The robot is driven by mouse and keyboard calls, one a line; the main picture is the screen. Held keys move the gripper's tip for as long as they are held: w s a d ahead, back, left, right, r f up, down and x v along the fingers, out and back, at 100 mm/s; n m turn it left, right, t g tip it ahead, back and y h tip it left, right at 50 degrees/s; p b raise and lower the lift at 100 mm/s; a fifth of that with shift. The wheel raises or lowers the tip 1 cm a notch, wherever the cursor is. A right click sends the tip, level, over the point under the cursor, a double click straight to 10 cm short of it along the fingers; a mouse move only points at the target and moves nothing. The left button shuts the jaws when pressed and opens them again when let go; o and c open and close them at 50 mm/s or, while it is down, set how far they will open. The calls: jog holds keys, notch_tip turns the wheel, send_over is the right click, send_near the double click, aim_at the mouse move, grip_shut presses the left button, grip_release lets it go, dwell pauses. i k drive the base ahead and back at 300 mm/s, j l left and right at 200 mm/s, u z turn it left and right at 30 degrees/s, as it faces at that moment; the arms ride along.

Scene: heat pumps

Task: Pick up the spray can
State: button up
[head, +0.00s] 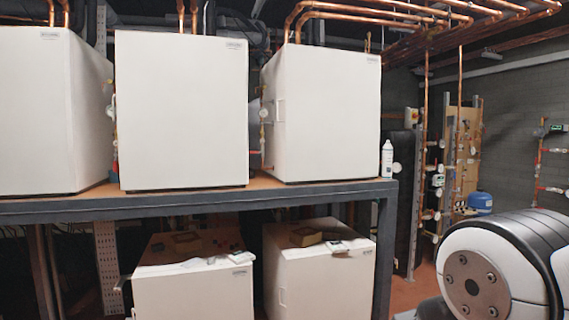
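A small white spray can (387,160) stands upright at the right end of the upper shelf (300,196). It is just right of the rightmost upper white heat pump cabinet (322,118). My gripper is not in view. Only a white and black rounded part of my own arm shows at the lower right, well apart from the can.
Two more white cabinets (182,110) stand on the shelf. Lower cabinets (321,272) carry small loose items on top. Copper pipes (400,20) run overhead, and piping with gauges (437,180) and a blue tank (480,202) stand at right.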

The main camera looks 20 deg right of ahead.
aim_at(388, 149)
jog(key=z, duration=0.95)
jog(key=i+l, duration=0.1)
jog(key=i, duration=0.8)
